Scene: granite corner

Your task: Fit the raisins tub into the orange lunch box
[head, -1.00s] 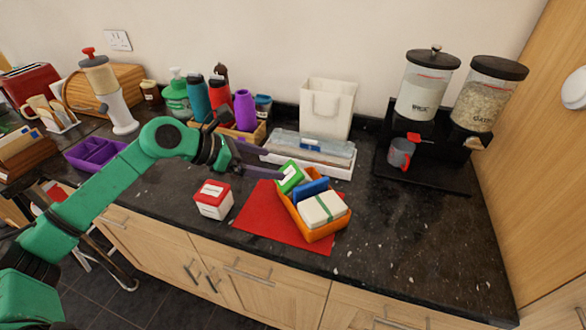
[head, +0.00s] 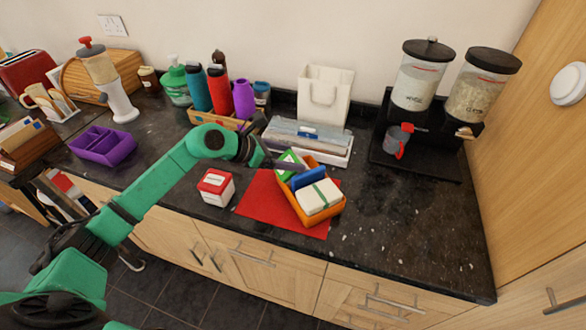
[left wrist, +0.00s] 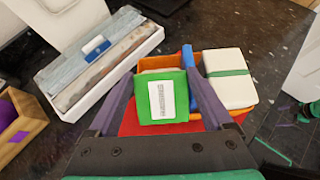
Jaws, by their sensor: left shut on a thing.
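The orange lunch box (head: 326,217) stands on a red mat (head: 262,207). It holds a white block with a green band (head: 319,197) and a blue piece (head: 308,178). A green tub with a white label (head: 287,158), which I take for the raisins tub, is tilted at the box's back-left corner. My left gripper (head: 284,166) is shut on it. In the left wrist view the green tub (left wrist: 162,96) sits between the two fingers, beside the blue piece (left wrist: 188,58), and hides part of the box (left wrist: 208,60). I cannot tell how deep it sits.
A red-lidded white tub (head: 216,188) stands left of the mat. A white tray (head: 335,158) with a flat packet lies behind the box. Bottles (head: 219,90) stand at the back; a dispenser stand (head: 425,170) with a grey mug (head: 397,140) is right.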

